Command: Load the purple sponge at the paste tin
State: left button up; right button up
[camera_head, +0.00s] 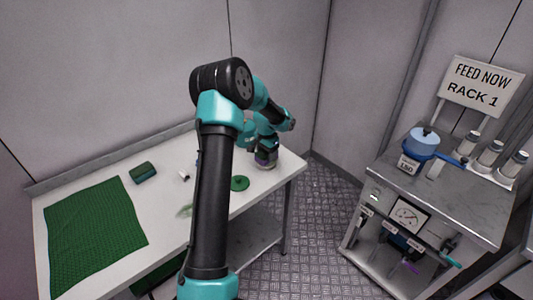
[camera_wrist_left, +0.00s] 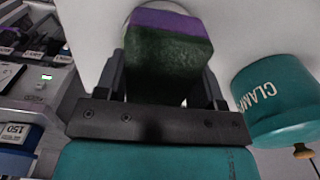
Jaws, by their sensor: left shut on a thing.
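The purple sponge (camera_wrist_left: 168,45) is a block with a purple layer over a dark green one. My left gripper (camera_wrist_left: 165,95) is shut on it, with a finger on each side, in the left wrist view. In the head view my left gripper (camera_head: 266,150) is at the right end of the white table, just above a round grey tin (camera_head: 265,165), likely the paste tin. A pale round rim shows behind the sponge in the wrist view. I cannot tell whether the sponge touches the tin. My right gripper is not in view.
A teal container marked CLAMP (camera_wrist_left: 278,98) stands close beside the gripper. The white table (camera_head: 110,177) also holds a green mat (camera_head: 95,235), a dark green block (camera_head: 143,172) and a green disc (camera_head: 239,183). A metal rack bench (camera_head: 465,205) with a blue pot (camera_head: 422,142) stands right.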

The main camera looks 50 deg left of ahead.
pick_arm(q)
jog(key=shift+r, duration=3.5)
